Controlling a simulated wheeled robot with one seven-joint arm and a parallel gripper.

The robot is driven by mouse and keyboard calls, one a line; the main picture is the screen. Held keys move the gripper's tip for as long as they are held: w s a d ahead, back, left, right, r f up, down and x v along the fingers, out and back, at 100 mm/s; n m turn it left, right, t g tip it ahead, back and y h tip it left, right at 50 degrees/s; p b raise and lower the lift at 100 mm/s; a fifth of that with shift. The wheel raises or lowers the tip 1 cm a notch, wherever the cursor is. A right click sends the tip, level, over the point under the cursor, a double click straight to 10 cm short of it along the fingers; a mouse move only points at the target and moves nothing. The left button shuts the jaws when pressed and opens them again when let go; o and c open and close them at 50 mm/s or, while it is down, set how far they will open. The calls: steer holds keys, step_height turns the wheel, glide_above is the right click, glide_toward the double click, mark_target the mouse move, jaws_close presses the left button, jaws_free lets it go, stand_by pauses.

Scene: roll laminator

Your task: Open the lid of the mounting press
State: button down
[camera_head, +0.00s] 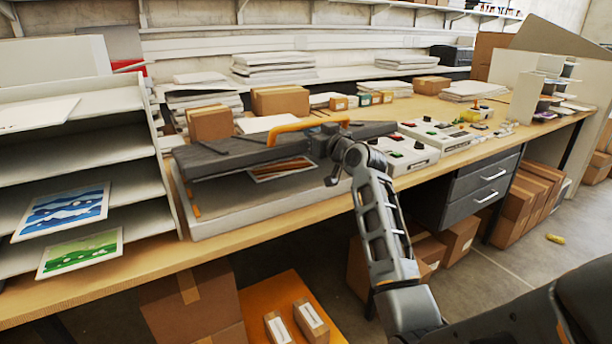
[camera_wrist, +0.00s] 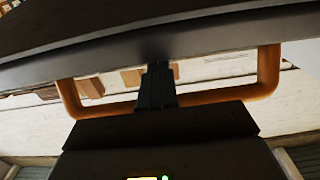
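The mounting press has a light grey base (camera_head: 262,208) on the workbench and a dark lid (camera_head: 235,152). The lid stands partly raised, with a gap beneath it where a picture (camera_head: 280,168) shows. An orange U-shaped handle (camera_head: 300,124) is on the lid's edge; it also shows in the wrist view (camera_wrist: 225,96). My gripper (camera_head: 328,140) is at the handle. In the wrist view its dark fingers (camera_wrist: 156,75) are close together and cross the handle's bar, pointing toward the lid's edge. They appear shut with nothing between them; the exact contact with the handle is hidden.
A shelf rack (camera_head: 80,165) with pictures stands close left of the press. Control boxes (camera_head: 405,155) sit right of it on the bench. Cardboard boxes (camera_head: 210,123) are behind it. Drawers (camera_head: 483,187) and more boxes are below the bench. The floor at right is partly clear.

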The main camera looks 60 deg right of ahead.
steer(key=w+d+r, duration=0.4)
steer(key=w+r, duration=0.3)
steer(key=r, duration=0.2)
steer(key=w+d+r, duration=0.4)
steer(key=w+r, duration=0.4)
steer(key=r, duration=0.1)
steer(key=w+d+r, duration=0.5)
steer(key=w+r, duration=0.2)
steer(key=r, duration=0.2)
steer(key=shift+w, duration=0.4)
stand_by(1.1)
steer(key=shift+d, duration=0.15)
stand_by(0.6)
